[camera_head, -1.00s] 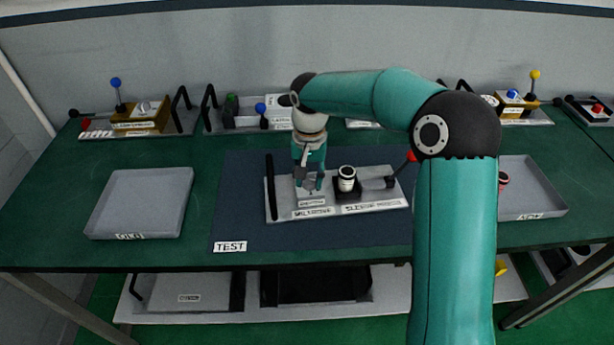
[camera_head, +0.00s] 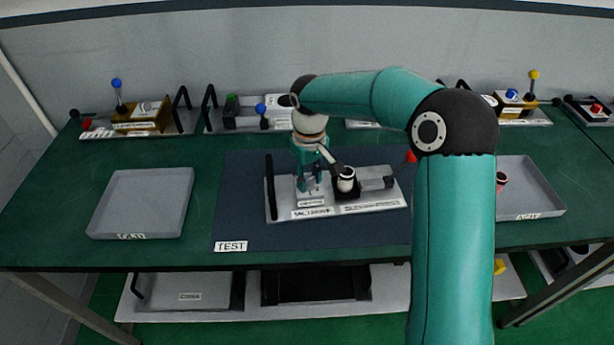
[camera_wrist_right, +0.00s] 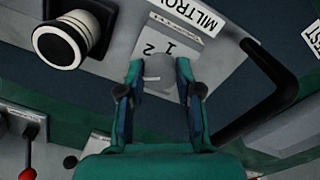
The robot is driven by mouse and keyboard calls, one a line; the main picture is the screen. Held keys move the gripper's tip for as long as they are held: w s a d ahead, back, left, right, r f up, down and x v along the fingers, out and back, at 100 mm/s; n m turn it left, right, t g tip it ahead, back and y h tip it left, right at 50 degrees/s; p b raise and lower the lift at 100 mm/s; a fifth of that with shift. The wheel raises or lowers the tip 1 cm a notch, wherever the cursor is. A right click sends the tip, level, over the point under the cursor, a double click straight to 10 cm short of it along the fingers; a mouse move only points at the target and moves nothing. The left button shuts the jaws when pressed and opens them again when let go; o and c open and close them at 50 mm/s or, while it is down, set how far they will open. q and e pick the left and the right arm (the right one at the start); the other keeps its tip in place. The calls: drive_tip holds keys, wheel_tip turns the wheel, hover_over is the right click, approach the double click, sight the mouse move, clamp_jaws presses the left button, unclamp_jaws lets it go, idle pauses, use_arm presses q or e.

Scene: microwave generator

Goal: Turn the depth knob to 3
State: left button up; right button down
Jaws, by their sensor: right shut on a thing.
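The depth knob (camera_wrist_right: 160,72) is a round grey knob on a light plate. The plate carries the digits 1 and 2 beside the knob; a 3 is not visible. My right gripper (camera_wrist_right: 159,68) is shut on the knob, with one finger on each side of it. In the head view my right gripper (camera_head: 309,186) points down at the left part of the grey panel (camera_head: 380,206), hiding most of the knob. Where the knob's mark points is too small to tell. My left gripper is not in view.
A black cylinder with a white ring (camera_head: 346,180) stands close right of the gripper. A black handle (camera_head: 271,188) rises at the panel's left end, and a red-tipped lever (camera_head: 410,157) at its right. An empty grey tray (camera_head: 140,202) lies left on the green table.

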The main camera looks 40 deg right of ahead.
sight(309, 180)
drive_tip(key=shift+n, duration=0.3)
drive_tip(key=c, duration=0.8)
unclamp_jaws()
drive_tip(key=shift+o, duration=0.2)
wheel_tip(309, 180, up, 12)
